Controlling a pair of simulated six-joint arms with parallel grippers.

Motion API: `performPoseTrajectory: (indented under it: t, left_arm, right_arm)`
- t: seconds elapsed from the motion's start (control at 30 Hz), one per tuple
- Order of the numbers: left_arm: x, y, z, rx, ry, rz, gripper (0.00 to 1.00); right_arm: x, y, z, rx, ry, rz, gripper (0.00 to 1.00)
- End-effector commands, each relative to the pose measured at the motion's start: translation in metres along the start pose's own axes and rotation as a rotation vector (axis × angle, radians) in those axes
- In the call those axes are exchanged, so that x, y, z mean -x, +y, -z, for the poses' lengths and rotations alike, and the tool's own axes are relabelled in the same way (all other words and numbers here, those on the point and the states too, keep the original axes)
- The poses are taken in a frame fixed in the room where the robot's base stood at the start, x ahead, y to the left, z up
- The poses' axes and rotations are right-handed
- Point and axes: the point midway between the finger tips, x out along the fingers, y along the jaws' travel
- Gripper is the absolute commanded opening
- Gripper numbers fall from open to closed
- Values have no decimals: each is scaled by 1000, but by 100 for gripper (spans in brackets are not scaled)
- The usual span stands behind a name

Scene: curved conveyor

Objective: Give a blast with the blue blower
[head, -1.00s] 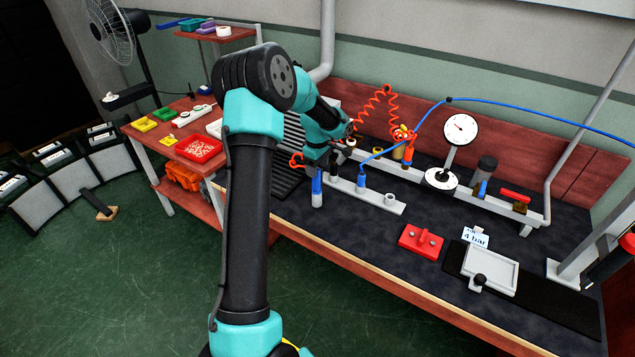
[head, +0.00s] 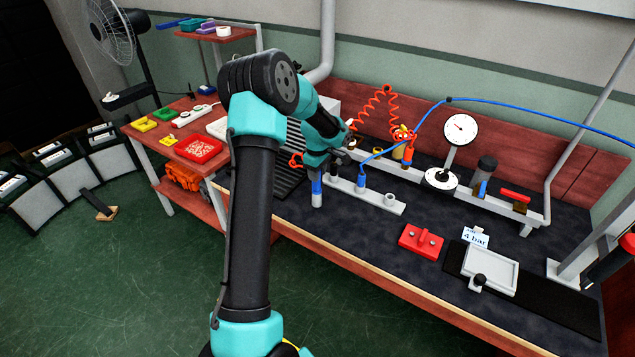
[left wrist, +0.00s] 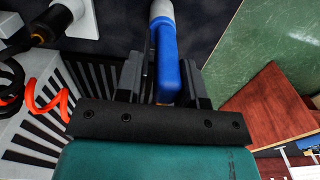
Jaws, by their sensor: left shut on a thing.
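The blue blower (head: 317,187) is upright at the front of the workbench, blue above with a pale grey lower end. My left gripper (head: 318,165) is around its upper part from above and shut on it. In the left wrist view the blue blower (left wrist: 168,68) lies between the two dark fingers of my left gripper (left wrist: 163,82), its pale end pointing away from the palm. The gripper hides the blower's top in the head view. My right gripper is in neither view.
A grey strip (head: 385,202) with a second blue-handled fitting (head: 361,182) stands just right. An orange coiled hose (head: 378,105), a dial gauge (head: 461,128) and a red block (head: 421,241) are farther right. Black bench surface (head: 350,235) in front is clear.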

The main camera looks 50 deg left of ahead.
Motion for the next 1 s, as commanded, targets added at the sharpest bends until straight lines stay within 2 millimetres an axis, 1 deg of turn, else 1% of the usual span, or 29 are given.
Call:
performPoseTrajectory:
  t: [0.03,0.07,0.1,0.27,1.0]
  left_arm:
    - [0,0,0,0,0,0,27]
    - [0,0,0,0,0,0,25]
    - [0,0,0,0,0,-1,24]
    - [2,0,0,0,0,-1,24]
    - [36,0,0,0,0,-1,24]
  right_arm:
    - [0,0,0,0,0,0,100]
    - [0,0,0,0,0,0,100]
    - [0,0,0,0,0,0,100]
    - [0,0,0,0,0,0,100]
    - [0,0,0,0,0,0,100]
